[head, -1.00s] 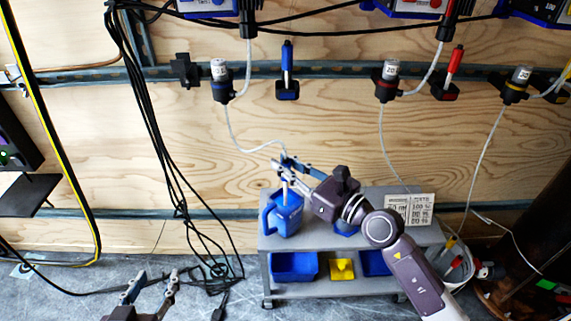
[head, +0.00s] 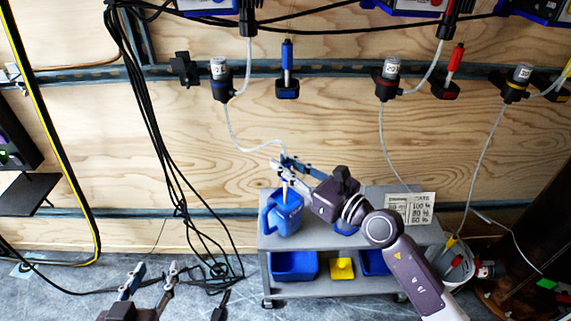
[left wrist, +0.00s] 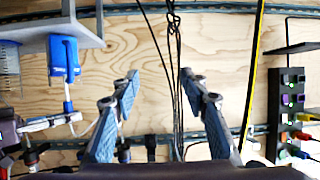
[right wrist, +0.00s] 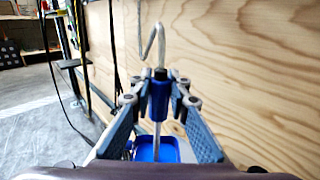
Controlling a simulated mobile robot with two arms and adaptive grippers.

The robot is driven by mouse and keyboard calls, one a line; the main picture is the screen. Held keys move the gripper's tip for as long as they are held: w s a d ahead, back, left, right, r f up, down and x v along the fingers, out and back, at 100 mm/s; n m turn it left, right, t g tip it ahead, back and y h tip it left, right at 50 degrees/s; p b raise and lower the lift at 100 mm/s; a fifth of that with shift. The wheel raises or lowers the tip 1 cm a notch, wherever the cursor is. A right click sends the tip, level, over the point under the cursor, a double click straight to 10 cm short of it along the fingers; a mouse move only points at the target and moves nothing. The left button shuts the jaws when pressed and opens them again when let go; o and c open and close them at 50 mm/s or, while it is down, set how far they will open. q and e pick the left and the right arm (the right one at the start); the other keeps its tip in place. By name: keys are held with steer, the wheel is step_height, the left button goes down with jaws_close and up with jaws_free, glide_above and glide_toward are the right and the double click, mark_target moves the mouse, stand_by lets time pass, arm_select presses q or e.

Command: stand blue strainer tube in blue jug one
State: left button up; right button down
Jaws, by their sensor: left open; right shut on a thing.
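The blue strainer tube (right wrist: 158,98) has a blue grip and a thin pale rod pointing down. My right gripper (head: 287,167) is shut on its blue grip, with a fingertip on each side in the right wrist view (right wrist: 160,95). The blue jug (head: 282,215) stands upright on the grey cart, directly below. The rod reaches down to the jug's mouth, and how deep its tip goes cannot be told. The jug also shows inverted in the left wrist view (left wrist: 63,58). My left gripper (head: 150,282) is open and empty, low at the left, away from the cart.
The grey cart (head: 300,292) has blue bins and a yellow bin on its lower shelf. Another blue item (head: 346,230) is partly behind my right arm. A pale hose (head: 250,150) runs toward the tube. Black cables (head: 165,150) hang left of the cart.

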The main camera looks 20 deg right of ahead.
arm_select(q)
steer(key=shift+w+d+r+t, duration=0.15)
steer(key=shift+w+r, duration=0.1)
steer(key=shift+r, duration=0.15)
steer(key=shift+w+d+r+t, duration=0.1)
steer(key=shift+w+r+t, duration=0.1)
steer(key=shift+r, duration=0.2)
arm_select(e)
steer(key=shift+f, duration=0.2)
steer(key=c, duration=1.8)
jaws_free()
steer(key=shift+o, duration=0.2)
arm_select(q)
steer(key=shift+f, duration=0.1)
arm_select(e)
steer(key=shift+s+d+f, duration=0.1)
steer(key=shift+s, duration=0.05)
steer(key=v, duration=1.1)
steer(key=shift+s+d, duration=0.15)
steer(key=shift+s, duration=0.15)
